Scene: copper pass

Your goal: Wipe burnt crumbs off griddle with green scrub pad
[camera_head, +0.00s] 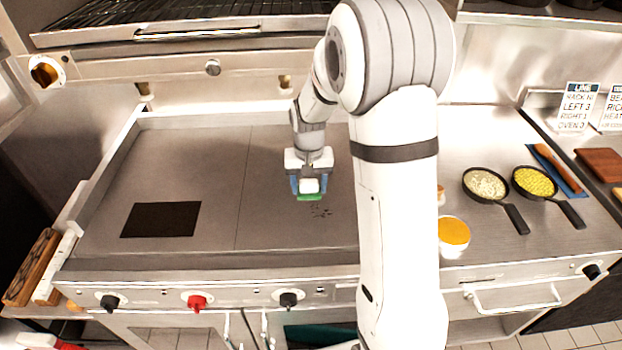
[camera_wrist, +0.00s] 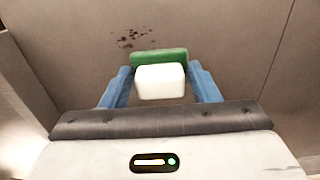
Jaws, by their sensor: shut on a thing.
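My gripper (camera_head: 309,186) is over the right half of the griddle (camera_head: 190,165), its blue fingers shut on the white block of the green scrub pad (camera_head: 309,197). In the wrist view the pad's green edge (camera_wrist: 158,56) shows beyond the white block (camera_wrist: 160,82), between the fingers. Dark burnt crumbs (camera_head: 321,212) lie on the griddle just in front of and right of the pad. They also show in the wrist view (camera_wrist: 128,38), beyond the pad and apart from it. I cannot tell whether the pad touches the griddle.
A dark square (camera_head: 160,219) lies on the griddle's left half. Right of my arm are an orange-topped container (camera_head: 453,231) and two small pans, one with pale food (camera_head: 485,184) and one with yellow food (camera_head: 534,181). Knobs (camera_head: 197,302) line the griddle's front. My arm hides the griddle's right edge.

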